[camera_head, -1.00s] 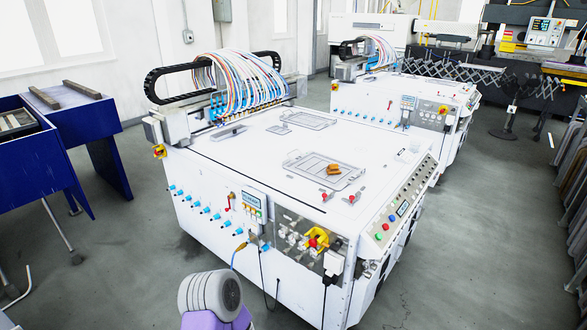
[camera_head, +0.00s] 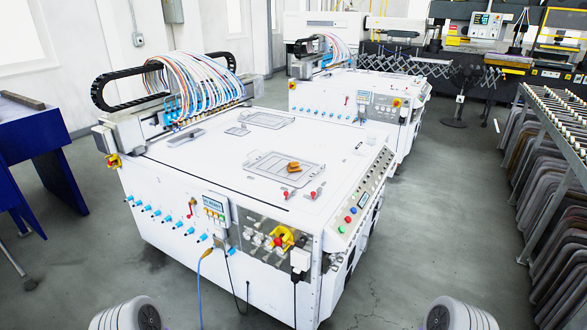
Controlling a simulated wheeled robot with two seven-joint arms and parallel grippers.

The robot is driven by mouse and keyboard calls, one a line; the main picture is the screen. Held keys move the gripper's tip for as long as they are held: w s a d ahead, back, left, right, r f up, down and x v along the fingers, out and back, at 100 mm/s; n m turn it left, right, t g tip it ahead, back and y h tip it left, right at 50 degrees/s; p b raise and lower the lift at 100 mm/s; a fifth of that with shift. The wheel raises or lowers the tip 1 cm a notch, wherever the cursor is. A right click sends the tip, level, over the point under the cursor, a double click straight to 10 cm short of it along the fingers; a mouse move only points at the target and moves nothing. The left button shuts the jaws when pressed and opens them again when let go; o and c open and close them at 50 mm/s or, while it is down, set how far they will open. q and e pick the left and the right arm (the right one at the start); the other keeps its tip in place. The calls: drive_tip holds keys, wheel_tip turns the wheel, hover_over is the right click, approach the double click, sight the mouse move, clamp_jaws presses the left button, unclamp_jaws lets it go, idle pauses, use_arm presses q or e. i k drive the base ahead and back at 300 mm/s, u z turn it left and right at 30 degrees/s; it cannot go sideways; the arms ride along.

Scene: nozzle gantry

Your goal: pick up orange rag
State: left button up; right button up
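The orange rag (camera_head: 293,167) is a small crumpled piece lying on the grey rectangular tray (camera_head: 262,170) set in the white top of the nearer gantry machine (camera_head: 215,165). Nothing covers it. Two rounded grey parts of my own arms show at the bottom edge, one left of centre and one right of centre. Both are well in front of the machine and far from the rag. Neither of my grippers is in view.
Red-tipped knobs (camera_head: 287,194) stand just in front of the tray. A nozzle gantry (camera_head: 165,115) with coloured hoses spans the machine's left end. A blue bench (camera_head: 35,140) is at left, and a rack of grey panels (camera_head: 555,180) at right. Grey floor is free between machine and rack.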

sight(292, 167)
drive_tip(key=u, duration=0.7)
drive_tip(key=i, duration=0.7)
drive_tip(key=u, duration=0.7)
drive_tip(key=i, duration=1.1)
drive_tip(key=z, duration=0.45)
